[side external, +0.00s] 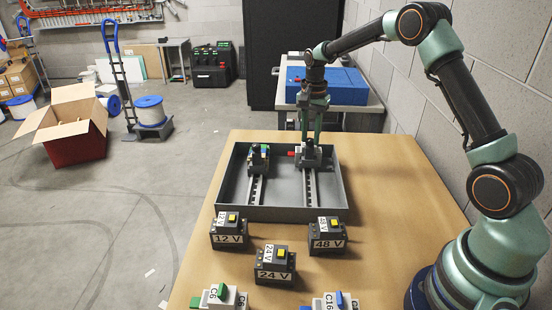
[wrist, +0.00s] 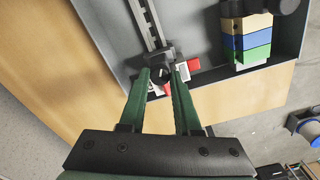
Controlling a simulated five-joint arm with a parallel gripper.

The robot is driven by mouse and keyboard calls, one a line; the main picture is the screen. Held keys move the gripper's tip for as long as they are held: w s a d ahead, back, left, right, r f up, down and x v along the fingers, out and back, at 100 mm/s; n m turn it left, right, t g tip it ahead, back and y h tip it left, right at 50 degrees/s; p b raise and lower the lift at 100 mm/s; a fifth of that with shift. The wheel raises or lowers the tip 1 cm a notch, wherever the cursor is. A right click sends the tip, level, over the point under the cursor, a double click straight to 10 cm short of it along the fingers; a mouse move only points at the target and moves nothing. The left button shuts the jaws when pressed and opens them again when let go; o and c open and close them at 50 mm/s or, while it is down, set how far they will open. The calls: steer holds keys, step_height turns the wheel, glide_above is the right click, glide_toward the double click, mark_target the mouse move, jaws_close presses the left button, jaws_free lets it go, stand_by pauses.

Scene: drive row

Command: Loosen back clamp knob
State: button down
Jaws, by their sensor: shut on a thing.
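My gripper (side external: 312,138) points down over the far end of the right rail in the grey tray. In the wrist view, its two green fingers (wrist: 161,77) stand on either side of a dark round knob (wrist: 161,74) with a pale mark, closed on it. The knob sits on a dark clamp (wrist: 152,60) at the end of a slotted metal rail (wrist: 146,22). The clamp also shows in the side view (side external: 307,161), partly hidden by the gripper. Red pieces (wrist: 193,64) and a white label lie beside the knob.
The grey tray (side external: 270,214) has raised walls. Its left rail (side external: 256,190) carries a dark clamp with coloured blocks (side external: 258,156). In front stand modules marked 12 V (side external: 229,239), 24 V (side external: 273,274) and 48 V (side external: 328,243). The bench's right side is clear. A wall stands beyond it.

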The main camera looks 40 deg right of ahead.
mark_target(310, 140)
steer(key=n, duration=0.9)
steer(key=shift+n, duration=0.4)
steer(key=n, duration=0.4)
steer(key=shift+n, duration=0.3)
steer(key=n, duration=0.4)
steer(key=shift+n, duration=0.4)
jaws_free()
steer(key=shift+r, duration=0.1)
steer(key=shift+r, duration=3.45)
